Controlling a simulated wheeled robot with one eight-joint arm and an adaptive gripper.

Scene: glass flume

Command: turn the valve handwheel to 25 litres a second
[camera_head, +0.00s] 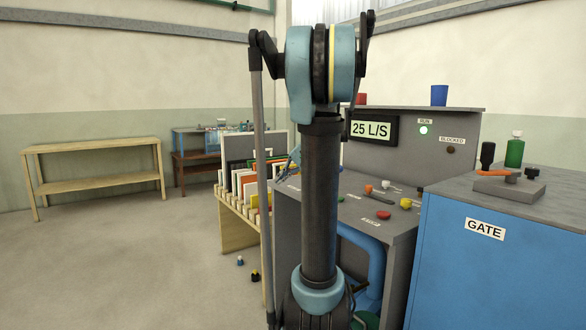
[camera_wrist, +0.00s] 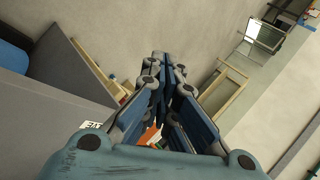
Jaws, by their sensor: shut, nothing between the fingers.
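The flow display (camera_head: 371,129) on the grey console (camera_head: 430,150) reads 25 L/S in the head view. The lamp under RUN (camera_head: 424,129) glows green, and the lamp under BLOCKED (camera_head: 450,149) is dark. I cannot make out the valve handwheel in either view; my arm covers part of the console's front. My gripper (camera_wrist: 163,65) is shut and empty in the wrist view, its fingers together. It points out over the floor and touches nothing that I can see.
A blue cabinet labelled GATE (camera_head: 500,265) stands at the right, with a small lever block and a green bottle (camera_head: 515,150) on top. A rack of coloured panels (camera_head: 250,180) is left of the console. A wooden bench (camera_head: 95,148) stands far left. The left floor is mostly clear.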

